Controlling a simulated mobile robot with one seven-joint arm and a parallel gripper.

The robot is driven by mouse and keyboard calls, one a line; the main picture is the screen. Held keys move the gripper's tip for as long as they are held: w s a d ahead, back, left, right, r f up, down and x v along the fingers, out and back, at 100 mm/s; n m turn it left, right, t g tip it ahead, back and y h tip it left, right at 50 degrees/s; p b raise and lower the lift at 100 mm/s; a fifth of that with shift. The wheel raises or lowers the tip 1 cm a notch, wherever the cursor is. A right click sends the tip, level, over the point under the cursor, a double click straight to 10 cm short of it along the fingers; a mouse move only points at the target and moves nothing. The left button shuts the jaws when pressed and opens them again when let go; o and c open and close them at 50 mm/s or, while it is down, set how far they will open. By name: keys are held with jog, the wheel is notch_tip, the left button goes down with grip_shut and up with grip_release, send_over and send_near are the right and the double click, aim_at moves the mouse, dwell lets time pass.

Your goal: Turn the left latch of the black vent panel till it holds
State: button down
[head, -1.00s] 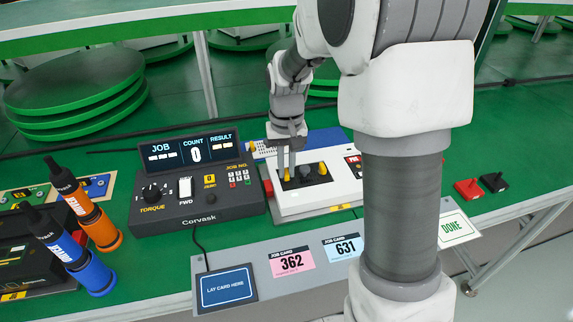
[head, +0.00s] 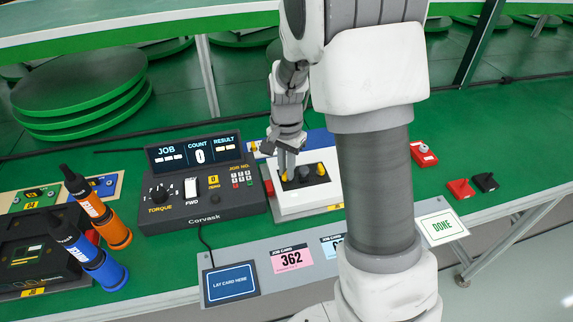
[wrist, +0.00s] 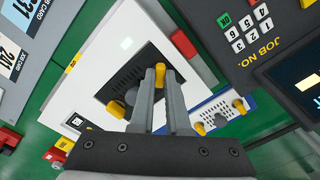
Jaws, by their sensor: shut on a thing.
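The black vent panel (head: 305,187) sits in the top of a white unit (head: 307,205); in the wrist view the panel (wrist: 122,78) appears tilted. It has a grey knob (head: 303,174) between two yellow latches. The left latch (head: 284,176) is at my gripper (head: 288,167); the right latch (head: 321,169) stands clear. In the wrist view my gripper (wrist: 159,72) is shut on the left latch (wrist: 160,76), whose yellow end shows between the fingertips. The fingers partly hide this latch, so its exact angle is hard to tell.
A dark control console (head: 205,195) stands close on the left, with a red button (head: 268,187) between. A blue-and-white panel (wrist: 212,112) lies behind the unit. Orange (head: 110,228) and blue (head: 105,268) drivers stand far left.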

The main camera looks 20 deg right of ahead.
dwell(0.4)
jog(key=c, duration=0.9)
grip_release()
notch_tip(320, 180, up, 17)
jog(key=p, duration=0.4)
jog(key=shift+r, duration=0.2)
